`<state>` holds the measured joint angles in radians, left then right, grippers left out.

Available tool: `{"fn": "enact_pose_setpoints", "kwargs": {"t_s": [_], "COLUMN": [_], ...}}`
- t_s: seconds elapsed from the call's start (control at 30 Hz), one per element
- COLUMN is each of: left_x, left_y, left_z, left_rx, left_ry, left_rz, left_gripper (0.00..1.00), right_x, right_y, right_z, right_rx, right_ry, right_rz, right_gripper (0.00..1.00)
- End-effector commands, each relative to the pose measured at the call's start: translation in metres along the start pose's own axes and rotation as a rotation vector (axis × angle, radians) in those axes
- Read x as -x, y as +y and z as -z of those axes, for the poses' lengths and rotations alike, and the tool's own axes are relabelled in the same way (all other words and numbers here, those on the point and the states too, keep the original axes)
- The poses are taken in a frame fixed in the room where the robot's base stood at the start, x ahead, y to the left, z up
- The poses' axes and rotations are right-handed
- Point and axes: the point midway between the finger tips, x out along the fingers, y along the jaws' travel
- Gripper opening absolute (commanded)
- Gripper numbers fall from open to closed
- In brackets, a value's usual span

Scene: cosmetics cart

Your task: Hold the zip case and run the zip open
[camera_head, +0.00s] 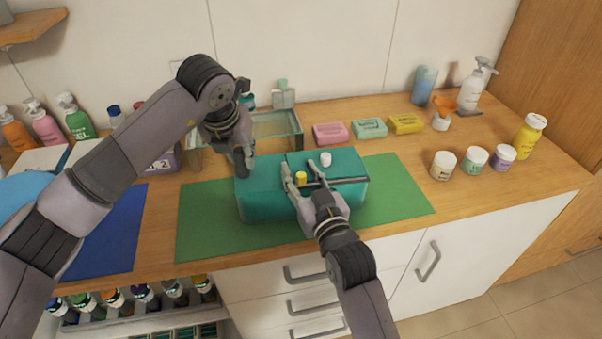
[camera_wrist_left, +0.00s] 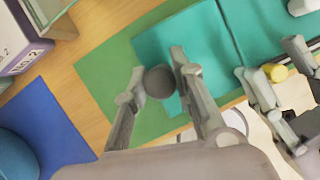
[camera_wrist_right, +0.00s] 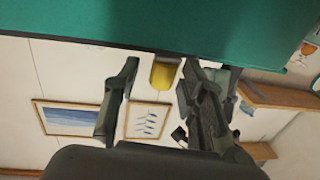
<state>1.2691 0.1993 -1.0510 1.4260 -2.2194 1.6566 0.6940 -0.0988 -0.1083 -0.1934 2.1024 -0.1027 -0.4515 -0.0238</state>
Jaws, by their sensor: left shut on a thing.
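The teal zip case (camera_head: 262,200) lies on the green mat (camera_head: 205,222), with a dark line across its top. My left gripper (camera_head: 242,166) is at the case's left end, shut on a dark grey round knob (camera_wrist_left: 159,82) there. A yellow knob (camera_head: 301,178), perhaps the zip pull, stands at the case's front side near the middle. My right gripper (camera_head: 302,182) has its fingers apart around it. In the right wrist view the yellow knob (camera_wrist_right: 164,74) sits between the fingers with gaps visible. A white knob (camera_head: 325,159) is on top of the case, further back.
A glass-sided box (camera_head: 278,126) stands behind the case. Pink, teal and yellow soap bars (camera_head: 368,128) lie at the back. Several jars (camera_head: 474,160) stand to the right. A blue mat (camera_head: 115,232) lies left. The green mat's right end is clear.

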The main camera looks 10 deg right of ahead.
Motion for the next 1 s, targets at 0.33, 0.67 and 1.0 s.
{"fn": "enact_pose_setpoints", "kwargs": {"t_s": [0.33, 0.67, 1.0], "left_x": [0.0007, 0.0007, 0.0007], "left_y": [-0.0002, -0.0003, -0.0002], "left_z": [-0.0005, -0.0005, -0.0006], "left_rx": [0.0, 0.0, 0.0], "left_ry": [-0.002, -0.002, -0.002], "left_rz": [0.001, 0.001, 0.001], "left_gripper": [0.0, 0.0, 0.0], "right_x": [-0.0011, -0.0009, -0.0008], "right_y": [0.0, 0.0, 0.0], "right_z": [0.0003, 0.0002, 0.0001], "right_rx": [0.0, 0.0, 0.001], "right_ry": [0.0, 0.0, 0.0], "right_rz": [0.0, 0.0, 0.0], "right_gripper": [0.33, 0.11, 0.0]}}
